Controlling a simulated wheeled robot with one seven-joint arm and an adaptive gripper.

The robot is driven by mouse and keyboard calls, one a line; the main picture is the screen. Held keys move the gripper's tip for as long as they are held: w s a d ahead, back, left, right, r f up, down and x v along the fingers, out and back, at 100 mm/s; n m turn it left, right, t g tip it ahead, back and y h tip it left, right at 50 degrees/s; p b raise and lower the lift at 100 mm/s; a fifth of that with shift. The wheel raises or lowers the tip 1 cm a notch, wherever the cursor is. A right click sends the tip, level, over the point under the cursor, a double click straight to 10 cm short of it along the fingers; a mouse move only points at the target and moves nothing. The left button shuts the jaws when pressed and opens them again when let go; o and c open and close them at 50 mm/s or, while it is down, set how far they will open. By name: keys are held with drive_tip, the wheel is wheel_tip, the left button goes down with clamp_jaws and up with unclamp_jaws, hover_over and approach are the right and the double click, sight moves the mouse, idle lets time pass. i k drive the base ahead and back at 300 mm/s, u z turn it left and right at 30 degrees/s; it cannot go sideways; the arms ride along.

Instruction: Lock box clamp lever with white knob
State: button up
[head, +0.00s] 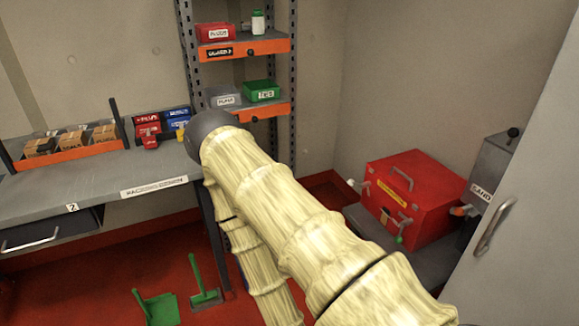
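A red box (425,190) with a grey handle on its lid and a yellow label stands on a low grey bench at the right. A small white knob (352,183) on a short lever sticks out at the box's left end. A green knob (398,239) shows low on its front, and an orange knob (458,210) at its right end. The levers are too small to tell whether they are locked. My arm, in a cream sleeve, crosses the middle of the view and folds back down. My gripper is out of view.
A grey bin marked SAND (486,180) and a pale cabinet door (535,200) stand right of the red box. A workbench (100,190) and a shelf rack (290,70) are at left and back. A green dustpan (160,308) and brush (205,297) are on the red floor.

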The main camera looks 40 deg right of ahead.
sight(351, 182)
drive_tip(key=z, duration=0.35)
drive_tip(key=i, duration=1.25)
drive_tip(key=z, duration=1.15)
drive_tip(key=i, duration=0.35)
drive_tip(key=z, duration=0.2)
